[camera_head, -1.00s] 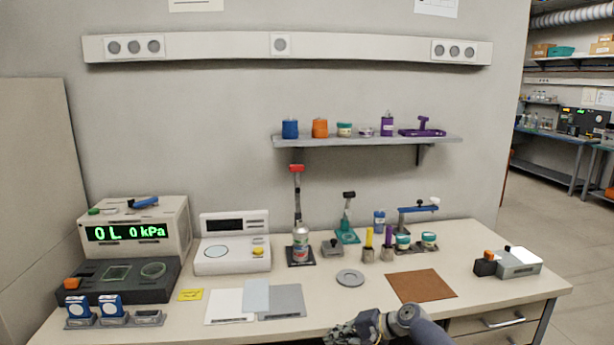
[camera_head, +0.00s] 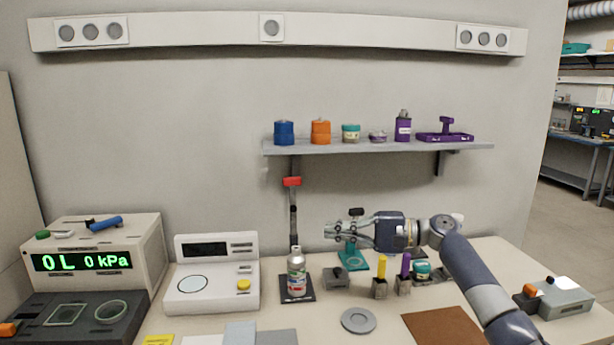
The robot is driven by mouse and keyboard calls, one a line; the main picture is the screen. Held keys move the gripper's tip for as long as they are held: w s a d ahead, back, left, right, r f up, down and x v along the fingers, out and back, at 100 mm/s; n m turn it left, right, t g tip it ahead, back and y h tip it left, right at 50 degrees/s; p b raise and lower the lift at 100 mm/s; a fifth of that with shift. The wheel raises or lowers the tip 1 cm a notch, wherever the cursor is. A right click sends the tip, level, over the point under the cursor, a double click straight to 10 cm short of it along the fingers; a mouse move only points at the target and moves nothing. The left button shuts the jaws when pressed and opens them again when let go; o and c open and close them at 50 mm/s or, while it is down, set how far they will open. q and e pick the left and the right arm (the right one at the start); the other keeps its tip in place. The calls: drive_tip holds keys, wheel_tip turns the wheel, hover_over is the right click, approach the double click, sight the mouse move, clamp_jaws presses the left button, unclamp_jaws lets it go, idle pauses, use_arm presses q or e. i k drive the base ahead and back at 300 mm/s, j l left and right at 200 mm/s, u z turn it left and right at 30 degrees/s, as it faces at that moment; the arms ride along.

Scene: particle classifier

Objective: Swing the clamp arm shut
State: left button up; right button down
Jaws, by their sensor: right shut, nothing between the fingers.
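An upright dark arm with a red end (camera_head: 292,182) rises behind a small bottle (camera_head: 297,275), which stands at a dark base plate (camera_head: 308,287). A teal stand (camera_head: 352,258) to its right has a black top (camera_head: 356,212), and its middle is hidden behind my right gripper. I cannot tell for sure which of these carries the clamp arm, but both upright parts are raised. My right gripper (camera_head: 329,235) is shut and empty, points left, and is just right of the red-ended arm with a visible gap. My left gripper is not in view.
A shelf (camera_head: 375,150) with several jars hangs above. A small grey block (camera_head: 335,278), yellow (camera_head: 382,267) and purple (camera_head: 406,265) sticks in holders and a grey disc (camera_head: 359,320) stand below my right gripper. A scale (camera_head: 212,290) and a pressure display (camera_head: 85,262) stand left.

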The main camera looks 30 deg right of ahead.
sight(292, 182)
drive_tip(key=i+l, duration=0.95)
drive_tip(key=l, duration=0.1)
